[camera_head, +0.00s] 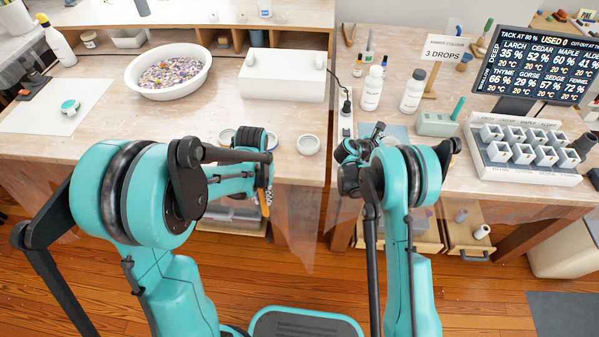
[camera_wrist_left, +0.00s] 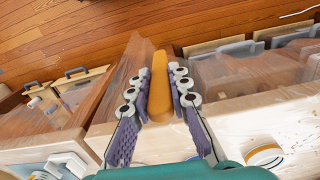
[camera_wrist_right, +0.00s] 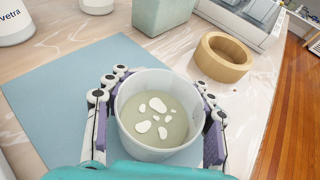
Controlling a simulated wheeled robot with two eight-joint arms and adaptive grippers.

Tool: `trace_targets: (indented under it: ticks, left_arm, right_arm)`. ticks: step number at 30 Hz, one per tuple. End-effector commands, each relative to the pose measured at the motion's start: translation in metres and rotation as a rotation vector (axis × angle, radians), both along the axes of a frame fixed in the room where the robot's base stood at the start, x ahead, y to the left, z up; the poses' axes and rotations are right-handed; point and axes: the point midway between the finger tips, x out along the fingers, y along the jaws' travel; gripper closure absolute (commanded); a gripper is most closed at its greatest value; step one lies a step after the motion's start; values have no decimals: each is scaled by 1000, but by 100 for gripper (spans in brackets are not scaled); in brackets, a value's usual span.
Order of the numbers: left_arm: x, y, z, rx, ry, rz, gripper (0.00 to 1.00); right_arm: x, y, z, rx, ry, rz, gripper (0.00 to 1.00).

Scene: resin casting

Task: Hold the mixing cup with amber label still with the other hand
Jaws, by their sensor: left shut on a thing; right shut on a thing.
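A white mixing cup (camera_wrist_right: 158,115) with murky greenish liquid and white patches sits between the fingers of my right gripper (camera_wrist_right: 160,118), which is shut around its sides. Its label is hidden in that view. In the head view my right gripper (camera_head: 362,146) is over the blue mat's left side, and the cup is mostly hidden by the arm. My left gripper (camera_wrist_left: 160,85) is shut on an orange stick (camera_wrist_left: 160,82), near the table's front edge.
A blue mat (camera_wrist_right: 62,90) lies under the right gripper. A tan ring (camera_wrist_right: 223,58) and a teal block (camera_wrist_right: 163,12) are close by. White bottles (camera_head: 413,92) stand behind, and a rack of white cups (camera_head: 522,150) is at right.

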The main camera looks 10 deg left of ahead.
Motion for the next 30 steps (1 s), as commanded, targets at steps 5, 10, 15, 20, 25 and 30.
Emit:
trace_targets:
  ticks: [5, 10, 15, 20, 25, 30]
  left_arm:
    - [15, 21, 15, 6, -9, 12, 100]
    - [39, 62, 44, 17, -26, 25, 100]
    - [53, 94, 69, 26, -39, 32, 100]
    - [60, 117, 86, 33, -49, 36, 100]
    - [71, 124, 98, 37, -58, 13, 100]
    - [93, 108, 106, 39, -66, -68, 100]
  right_arm:
    - [-1, 0, -2, 4, 2, 0, 87]
    - [-1, 1, -2, 4, 2, 0, 87]
    - [-1, 1, -2, 4, 2, 0, 87]
    - [-1, 1, -2, 4, 2, 0, 87]
    - [-1, 1, -2, 4, 2, 0, 87]
    - [-1, 0, -2, 4, 2, 0, 87]
